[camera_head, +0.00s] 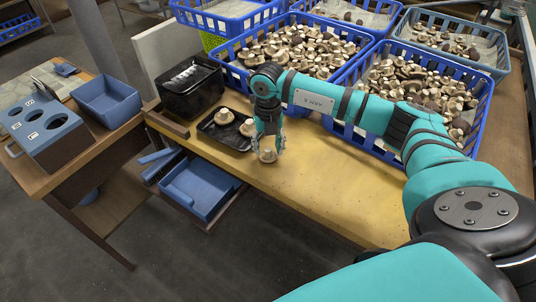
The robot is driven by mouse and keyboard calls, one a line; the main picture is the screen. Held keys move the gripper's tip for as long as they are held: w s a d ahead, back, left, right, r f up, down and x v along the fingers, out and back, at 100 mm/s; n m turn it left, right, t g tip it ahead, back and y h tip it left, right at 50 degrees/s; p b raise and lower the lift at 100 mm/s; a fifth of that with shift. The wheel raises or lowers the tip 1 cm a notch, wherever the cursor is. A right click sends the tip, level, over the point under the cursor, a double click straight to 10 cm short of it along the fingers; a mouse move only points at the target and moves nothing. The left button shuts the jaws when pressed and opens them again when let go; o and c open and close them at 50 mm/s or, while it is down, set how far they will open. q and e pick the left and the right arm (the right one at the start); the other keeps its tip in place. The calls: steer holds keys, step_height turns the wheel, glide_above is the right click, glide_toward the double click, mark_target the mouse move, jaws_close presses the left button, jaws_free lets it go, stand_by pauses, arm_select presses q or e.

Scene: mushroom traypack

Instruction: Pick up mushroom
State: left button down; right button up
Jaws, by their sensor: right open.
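My right gripper (268,146) points down at the yellow table, open, with its fingers around or just above a pale mushroom (268,156). I cannot tell whether the fingers touch it. This mushroom is on the tabletop, just right of a small black tray (222,139). Two more mushrooms are in the tray, one toward its back (224,116) and one at its right side (247,128), partly close to my gripper. My left gripper is not in view.
Blue crates full of mushrooms (247,86) stand along the back and right, under my right arm. A black box (191,96) stands behind the tray. A blue bin (104,101) sits on the left side table. The yellow tabletop (325,187) in front is clear.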

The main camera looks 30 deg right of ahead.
steer(key=shift+f, duration=0.75)
steer(key=c, duration=0.9)
steer(key=shift+r, duration=0.15)
